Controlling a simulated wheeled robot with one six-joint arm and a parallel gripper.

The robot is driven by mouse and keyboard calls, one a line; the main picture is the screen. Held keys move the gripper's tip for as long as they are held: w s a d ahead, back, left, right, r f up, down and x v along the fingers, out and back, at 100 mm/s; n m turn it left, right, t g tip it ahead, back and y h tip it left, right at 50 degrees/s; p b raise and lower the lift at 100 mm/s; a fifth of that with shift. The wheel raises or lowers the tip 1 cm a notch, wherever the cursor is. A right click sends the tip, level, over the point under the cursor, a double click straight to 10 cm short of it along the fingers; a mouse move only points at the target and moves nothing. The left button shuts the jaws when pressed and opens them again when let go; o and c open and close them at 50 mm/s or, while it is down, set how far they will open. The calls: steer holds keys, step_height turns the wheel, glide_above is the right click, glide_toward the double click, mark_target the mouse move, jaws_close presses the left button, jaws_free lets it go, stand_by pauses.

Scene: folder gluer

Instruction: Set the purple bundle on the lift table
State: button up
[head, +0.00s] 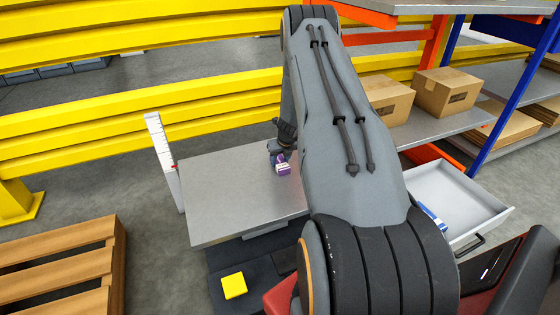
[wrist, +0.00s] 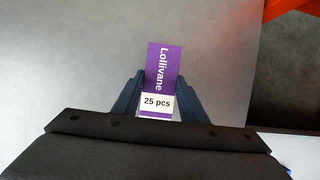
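The purple bundle (head: 283,168) is a small purple and white pack. In the wrist view the bundle (wrist: 162,75) shows a label reading "Lollivane" and "25 pcs". My gripper (wrist: 162,85) has one dark finger along each side of it and looks shut on it. In the head view my gripper (head: 279,157) is partly hidden behind my arm. The lift table (head: 228,208) has a bare grey metal top, and the bundle is over its right part. I cannot tell whether the bundle touches the top. The top (wrist: 75,65) also fills most of the wrist view.
A white post with a scale (head: 163,160) stands at the table's left edge. Yellow rails (head: 140,125) run behind. A wooden pallet (head: 70,265) lies at lower left. An open drawer (head: 465,200) and shelves with cardboard boxes (head: 445,92) are at right. The tabletop's left part is clear.

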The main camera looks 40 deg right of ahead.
steer(key=o, duration=0.4)
steer(key=shift+o, duration=0.2)
steer(key=p+v, duration=0.3)
steer(key=v, duration=0.9)
steer(key=shift+r, duration=0.2)
